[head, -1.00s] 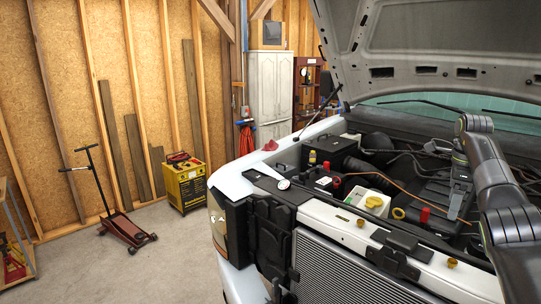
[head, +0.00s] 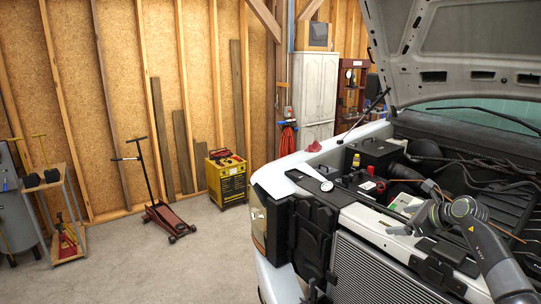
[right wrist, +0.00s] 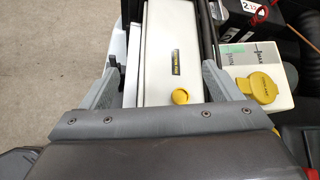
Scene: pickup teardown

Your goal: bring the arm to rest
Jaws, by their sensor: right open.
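My right arm comes in from the right in the head view and bends over the front of the engine bay. Its gripper (head: 402,229) points left there, over the white front crossmember (head: 362,222). In the right wrist view the gripper (right wrist: 163,72) is open, with its two grey fingers apart and nothing held. The white crossmember (right wrist: 170,50), with a yellow cap, shows between and beyond the fingers. I cannot tell how far above it they are. My left gripper is not in view.
The raised hood (head: 470,45) hangs over the engine bay. A white reservoir with a yellow cap (right wrist: 262,88) lies right of the fingers. A yellow charger (head: 227,180), a red floor jack (head: 170,218) and a cart (head: 68,175) stand left. Floor between them is clear.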

